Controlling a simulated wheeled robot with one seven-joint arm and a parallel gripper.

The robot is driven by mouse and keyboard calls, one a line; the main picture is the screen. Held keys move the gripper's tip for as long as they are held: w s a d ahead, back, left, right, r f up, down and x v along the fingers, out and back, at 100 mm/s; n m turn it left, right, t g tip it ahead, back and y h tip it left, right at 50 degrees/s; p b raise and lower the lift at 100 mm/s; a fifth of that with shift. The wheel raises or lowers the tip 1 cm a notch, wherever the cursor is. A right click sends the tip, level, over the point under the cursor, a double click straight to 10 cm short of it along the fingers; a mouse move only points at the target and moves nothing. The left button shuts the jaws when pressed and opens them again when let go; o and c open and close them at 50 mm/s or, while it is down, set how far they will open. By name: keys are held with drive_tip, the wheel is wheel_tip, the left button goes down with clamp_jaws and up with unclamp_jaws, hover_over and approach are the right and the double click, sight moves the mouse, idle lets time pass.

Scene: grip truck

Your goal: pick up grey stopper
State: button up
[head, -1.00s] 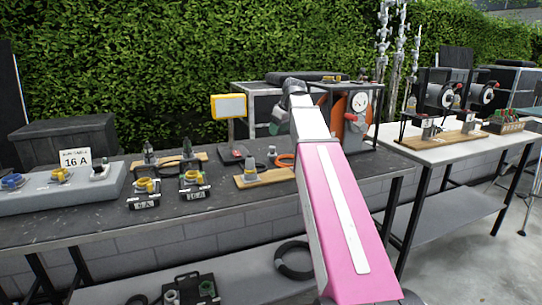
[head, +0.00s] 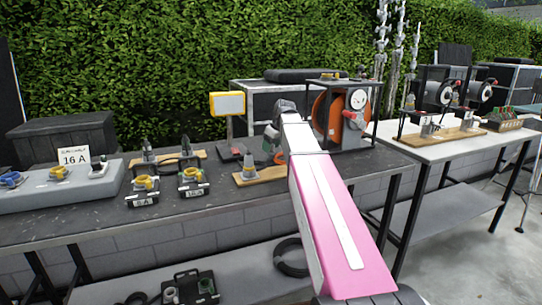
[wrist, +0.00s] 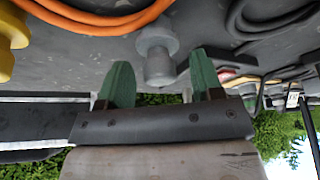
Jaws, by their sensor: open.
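A small grey stopper (wrist: 157,52) with a wide round head and a narrower body is on the dark bench top in the wrist view, which looks upside down. My gripper (wrist: 160,78) is open, with one green finger on each side of the stopper's narrower end. The fingers look apart from it, and nothing is held. In the head view my gripper (head: 270,140) is low over the back of the dark bench, partly hidden by my arm. I cannot make out the stopper there.
An orange cable (wrist: 100,18) lies close beside the stopper, and a black cable coil (wrist: 240,22) is on the other side. A wooden board (head: 262,176) with a grey fitting stands in front. An orange reel unit (head: 330,115) stands behind to the right.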

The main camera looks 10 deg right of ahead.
drive_tip(key=shift+f, duration=0.15)
drive_tip(key=shift+c, duration=0.2)
drive_tip(key=c, duration=1)
drive_tip(key=shift+o, duration=0.2)
drive_tip(key=shift+r, duration=0.2)
